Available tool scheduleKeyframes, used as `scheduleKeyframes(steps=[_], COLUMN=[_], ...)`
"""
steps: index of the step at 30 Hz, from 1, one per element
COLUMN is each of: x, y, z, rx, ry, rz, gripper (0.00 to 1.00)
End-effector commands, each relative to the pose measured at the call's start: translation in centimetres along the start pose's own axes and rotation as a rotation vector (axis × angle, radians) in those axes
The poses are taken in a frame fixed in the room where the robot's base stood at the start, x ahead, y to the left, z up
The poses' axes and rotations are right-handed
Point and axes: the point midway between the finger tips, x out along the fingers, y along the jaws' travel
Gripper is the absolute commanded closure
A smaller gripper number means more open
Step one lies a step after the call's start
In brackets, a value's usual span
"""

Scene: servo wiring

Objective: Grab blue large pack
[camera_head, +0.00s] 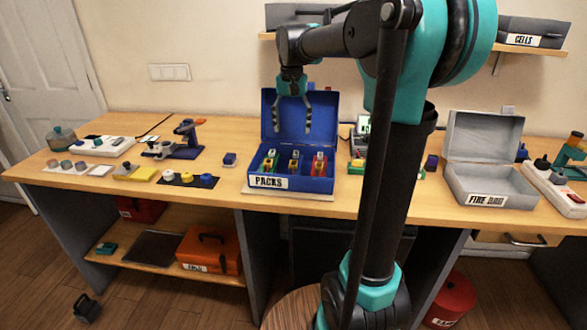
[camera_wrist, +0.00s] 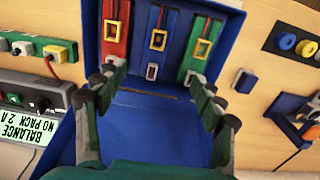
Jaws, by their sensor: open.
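The large blue pack (camera_head: 294,165) stands in the middle slot of the open blue box labelled PACKS (camera_head: 310,184), between a green pack (camera_head: 269,162) and a red pack (camera_head: 318,165). In the wrist view the blue pack (camera_wrist: 157,48) is at the top centre, with yellow wire and a pale connector on it. The red pack (camera_wrist: 117,32) is left of it and the green pack (camera_wrist: 200,45) right. My gripper (camera_head: 293,118) is open and empty, pointing down above the box, in front of its raised lid. Its fingers (camera_wrist: 152,88) show wide apart in the wrist view, clear of the packs.
A small blue block (camera_head: 229,159) lies left of the box and another dark blue block (camera_head: 431,162) right of it. A charger with a BALANCE NO PACK display (camera_wrist: 38,132) is beside the box. A grey FIRE box (camera_head: 490,185) stands open at the right.

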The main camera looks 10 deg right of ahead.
Motion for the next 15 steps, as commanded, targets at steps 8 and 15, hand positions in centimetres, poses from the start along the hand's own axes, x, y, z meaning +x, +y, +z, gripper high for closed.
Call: scheduleKeyframes(steps=[8,15], x=[5.5,7.6], y=[0.0,0.1], z=[0.0,0.0], rx=[0.0,0.0], ry=[0.0,0.0], rz=[0.0,0.0], gripper=[0.31,0.31])
